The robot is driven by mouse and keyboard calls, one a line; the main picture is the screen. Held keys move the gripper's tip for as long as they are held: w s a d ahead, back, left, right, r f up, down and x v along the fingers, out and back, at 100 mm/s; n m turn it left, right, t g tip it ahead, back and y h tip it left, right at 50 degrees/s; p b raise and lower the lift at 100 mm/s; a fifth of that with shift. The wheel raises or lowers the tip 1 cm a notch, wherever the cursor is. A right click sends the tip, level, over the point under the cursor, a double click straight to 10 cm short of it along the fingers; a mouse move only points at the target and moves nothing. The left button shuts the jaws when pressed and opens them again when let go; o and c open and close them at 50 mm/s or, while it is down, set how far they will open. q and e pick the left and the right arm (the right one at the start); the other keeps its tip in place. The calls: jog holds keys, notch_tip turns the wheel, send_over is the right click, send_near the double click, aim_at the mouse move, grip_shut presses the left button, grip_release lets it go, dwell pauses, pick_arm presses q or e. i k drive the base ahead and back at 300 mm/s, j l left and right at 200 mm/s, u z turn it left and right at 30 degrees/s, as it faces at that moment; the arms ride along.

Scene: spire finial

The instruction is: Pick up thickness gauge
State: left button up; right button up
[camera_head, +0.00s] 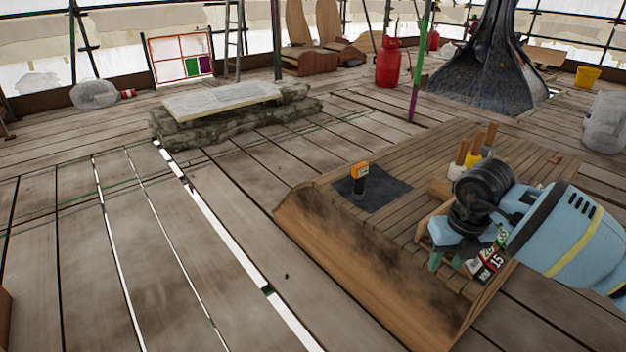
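The thickness gauge (360,178) is a small upright device with an orange head and a black body. It stands on a dark square mat (385,194) on the wooden workbench. My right gripper (447,264) is to the right of the gauge and nearer to me, low over the bench top and apart from the gauge. Its two greenish fingers point down with a gap between them, and I see nothing held in the gap. My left gripper is not in view.
Wooden-handled tools (470,150) stand in holders behind my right arm. Numbered cards (490,262) lie beside my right gripper. The bench's curved front edge (350,265) faces me. Plank floor at left is open, with bright gaps. A red gas cylinder (388,65) stands farther back.

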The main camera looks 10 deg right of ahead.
aim_at(359, 171)
jog(key=i+l+u, duration=0.15)
jog(key=l+u, duration=0.15)
jog(key=u, duration=0.15)
jog(key=i+l+u, duration=0.15)
jog(key=l+u, duration=0.25)
jog(key=i+l+u, duration=0.15)
jog(key=l, duration=0.25)
jog(key=l+u, duration=0.15)
jog(key=l, duration=0.75)
jog(key=i+l, duration=0.1)
jog(key=l, duration=0.4)
